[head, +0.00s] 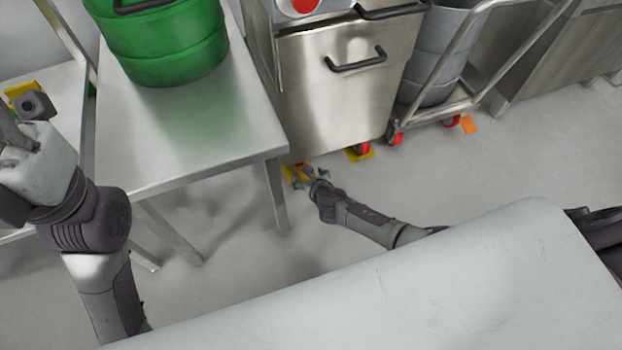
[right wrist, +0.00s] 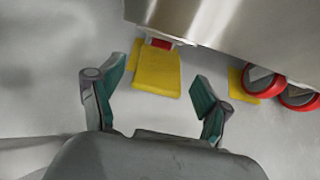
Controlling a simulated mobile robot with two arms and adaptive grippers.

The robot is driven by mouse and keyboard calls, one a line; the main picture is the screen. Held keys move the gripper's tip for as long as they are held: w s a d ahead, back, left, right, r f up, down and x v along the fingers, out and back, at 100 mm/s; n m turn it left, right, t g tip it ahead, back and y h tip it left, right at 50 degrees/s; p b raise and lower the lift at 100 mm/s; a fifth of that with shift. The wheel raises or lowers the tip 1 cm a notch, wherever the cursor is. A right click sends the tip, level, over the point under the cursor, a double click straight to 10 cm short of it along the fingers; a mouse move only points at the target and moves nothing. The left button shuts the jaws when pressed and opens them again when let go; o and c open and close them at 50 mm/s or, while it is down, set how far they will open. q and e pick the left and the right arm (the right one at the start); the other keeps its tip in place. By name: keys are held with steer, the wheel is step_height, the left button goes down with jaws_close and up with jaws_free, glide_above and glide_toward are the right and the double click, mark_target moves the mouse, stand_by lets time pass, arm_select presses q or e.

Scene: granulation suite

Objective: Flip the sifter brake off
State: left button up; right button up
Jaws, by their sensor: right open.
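The steel cabinet on casters, apparently the sifter (head: 345,95), stands at the top centre of the head view. A yellow brake pedal (right wrist: 157,72) sticks out below its lower edge in the right wrist view, with a red part at its root. It also shows in the head view (head: 289,177), partly behind my right gripper (head: 308,176). My right gripper is open, and in the right wrist view (right wrist: 160,80) the pedal lies between its two fingers as seen from the camera. I cannot tell whether they touch. My left arm is at the left; its fingers are out of view.
A second yellow pedal (head: 361,154) sits beside a red caster (right wrist: 263,80). A steel table (head: 190,150) with a green drum (head: 165,40) stands left of the cabinet. A wheeled cart (head: 455,104) stands at its right. Open floor (head: 520,150) lies in front.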

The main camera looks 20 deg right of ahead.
steer(key=shift+v, duration=1.6)
steer(key=shift+a+f, duration=0.1)
